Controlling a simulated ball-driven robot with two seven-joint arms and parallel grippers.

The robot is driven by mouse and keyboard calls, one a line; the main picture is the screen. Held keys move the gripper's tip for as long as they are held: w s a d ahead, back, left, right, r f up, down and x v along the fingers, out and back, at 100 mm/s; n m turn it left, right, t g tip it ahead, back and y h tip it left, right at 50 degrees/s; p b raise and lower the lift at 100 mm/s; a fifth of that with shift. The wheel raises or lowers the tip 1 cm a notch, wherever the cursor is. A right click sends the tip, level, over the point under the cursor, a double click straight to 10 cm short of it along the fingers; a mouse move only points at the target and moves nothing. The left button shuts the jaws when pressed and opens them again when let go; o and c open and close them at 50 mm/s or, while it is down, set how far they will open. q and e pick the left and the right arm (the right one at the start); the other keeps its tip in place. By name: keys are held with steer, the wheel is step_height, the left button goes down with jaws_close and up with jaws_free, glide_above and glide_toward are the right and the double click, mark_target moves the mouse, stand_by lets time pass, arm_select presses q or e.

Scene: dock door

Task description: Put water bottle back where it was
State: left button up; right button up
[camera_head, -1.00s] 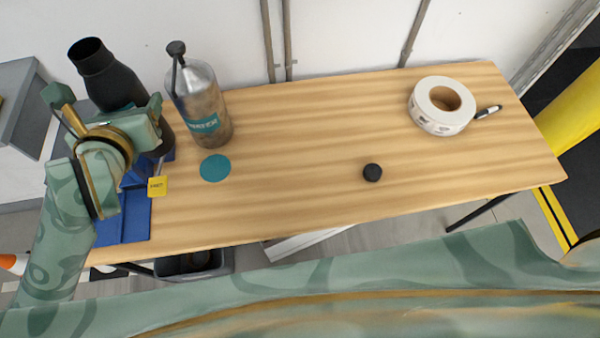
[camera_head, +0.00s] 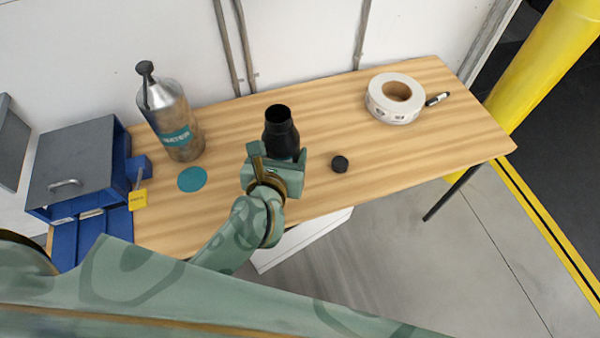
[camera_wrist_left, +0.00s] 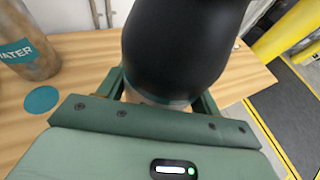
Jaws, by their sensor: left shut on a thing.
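My left gripper (camera_head: 276,171) is shut on a black bottle (camera_head: 281,132) with an open mouth, held upright over the middle of the table. In the left wrist view the black bottle (camera_wrist_left: 180,45) fills the space between the fingers; its lower end is hidden, and I cannot tell whether it touches the wood. A metal bottle (camera_head: 172,115) with a teal WATER label and dark top stands at the table's left; part of it shows in the left wrist view (camera_wrist_left: 28,50). A teal disc (camera_head: 192,179) lies in front of it. My right gripper is not in view.
A small black cap (camera_head: 340,164) lies right of the held bottle. A white tape roll (camera_head: 394,98) and a marker (camera_head: 438,98) lie at the table's back right. A blue and grey box (camera_head: 78,165) with a yellow tag (camera_head: 138,199) sits at the left end.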

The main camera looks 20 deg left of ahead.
arm_select(q)
steer(key=d+f, duration=0.1)
steer(key=s+d+f, duration=0.1)
steer(key=f, duration=0.1)
steer(key=shift+d, duration=0.4)
steer(key=w+a+f+b, duration=0.3)
steer(key=w+f+b, duration=0.3)
steer(key=w+f, duration=0.6)
steer(key=shift+w+a+f, duration=0.35)
steer(key=shift+w+a, duration=0.05)
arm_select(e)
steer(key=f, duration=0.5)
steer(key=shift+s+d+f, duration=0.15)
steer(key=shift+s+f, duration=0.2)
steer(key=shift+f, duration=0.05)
arm_select(q)
steer(key=shift+f, duration=0.15)
steer(key=o, duration=1.2)
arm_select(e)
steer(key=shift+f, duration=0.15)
